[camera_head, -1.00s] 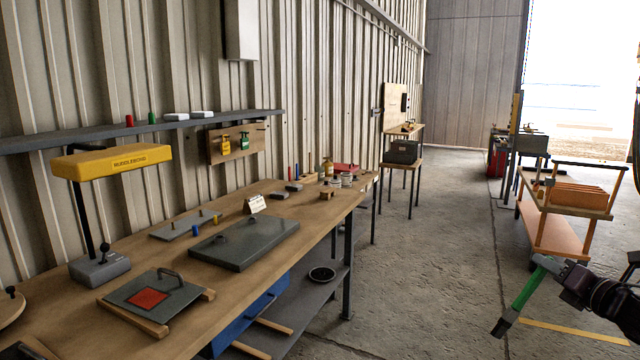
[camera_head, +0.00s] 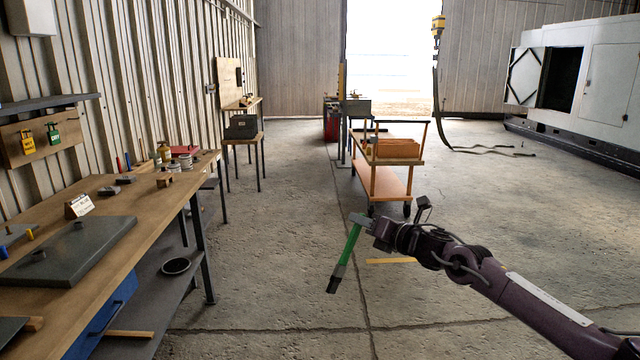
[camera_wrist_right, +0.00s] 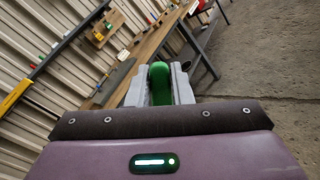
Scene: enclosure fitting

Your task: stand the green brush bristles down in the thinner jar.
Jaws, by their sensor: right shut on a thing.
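My right gripper (camera_head: 362,222) is shut on the green brush (camera_head: 350,245) and holds it in the air over the floor, clear of the bench. The brush hangs slightly tilted, its dark bristle end (camera_head: 333,284) pointing down. In the right wrist view the green handle (camera_wrist_right: 159,76) sits between the two grey fingers (camera_wrist_right: 157,88). Several small jars and cans (camera_head: 184,160) stand at the far end of the workbench; I cannot tell which is the thinner jar at this size. My left gripper is not in view.
The wooden workbench (camera_head: 118,262) runs along the left wall, with a dark plate (camera_head: 70,250) and a small wooden block (camera_head: 164,181) on it. A black round dish (camera_head: 176,266) lies on its lower shelf. An orange cart (camera_head: 385,182) stands ahead. The concrete floor between is clear.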

